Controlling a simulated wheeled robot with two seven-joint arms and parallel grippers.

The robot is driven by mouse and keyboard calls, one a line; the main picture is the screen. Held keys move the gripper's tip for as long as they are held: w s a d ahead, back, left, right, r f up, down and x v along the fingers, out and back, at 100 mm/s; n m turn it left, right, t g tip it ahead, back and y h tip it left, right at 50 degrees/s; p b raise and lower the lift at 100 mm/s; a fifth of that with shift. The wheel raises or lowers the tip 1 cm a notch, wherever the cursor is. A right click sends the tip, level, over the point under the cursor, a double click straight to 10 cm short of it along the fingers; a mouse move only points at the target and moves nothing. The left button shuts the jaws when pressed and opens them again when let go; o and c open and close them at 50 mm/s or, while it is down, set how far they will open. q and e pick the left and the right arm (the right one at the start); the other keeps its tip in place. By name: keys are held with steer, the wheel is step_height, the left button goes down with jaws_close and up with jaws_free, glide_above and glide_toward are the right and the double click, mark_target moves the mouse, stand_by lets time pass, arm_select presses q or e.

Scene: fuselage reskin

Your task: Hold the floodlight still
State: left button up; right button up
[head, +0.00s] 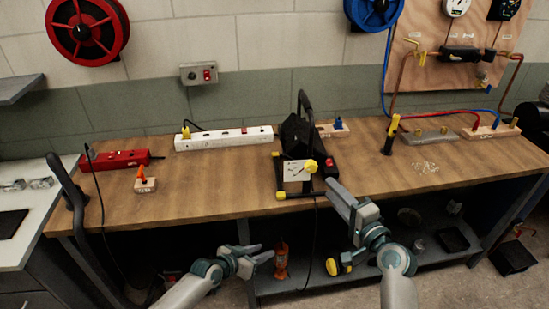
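The floodlight (295,133) is a black lamp on a black tube stand with yellow end caps and a yellow knob. It stands on the wooden bench near the front edge, with a pale label plate on its front. My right gripper (335,188) is at the bench's front edge, just right of and in front of the stand's base; I cannot tell whether it touches the stand or how far its fingers are apart. My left gripper (266,252) is open and empty, below the bench's front edge and apart from the floodlight.
A white power strip (224,139) and a red power strip (118,160) lie left of the floodlight. An orange-tipped block (146,185) sits near the front edge. A yellow-handled tool (390,135) stands to the right. An orange bottle (281,261) is under the bench.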

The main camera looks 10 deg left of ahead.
arm_select(q)
steer(key=w+d+r+m+t+h, duration=0.1)
steer(key=w+d+r+m+h, duration=0.1)
steer(key=r, duration=1.6)
steer(key=w+d+r+m+t+h, duration=0.1)
steer(key=w+r+m+t+h, duration=0.1)
steer(key=r, duration=1.7)
steer(key=shift+w+d+h, duration=0.35)
steer(key=shift+w+h, duration=0.45)
steer(key=shift+w, duration=0.15)
steer(key=x, duration=1.7)
steer(key=shift+w+r, duration=0.25)
steer(key=shift+d, duration=0.1)
jaws_close()
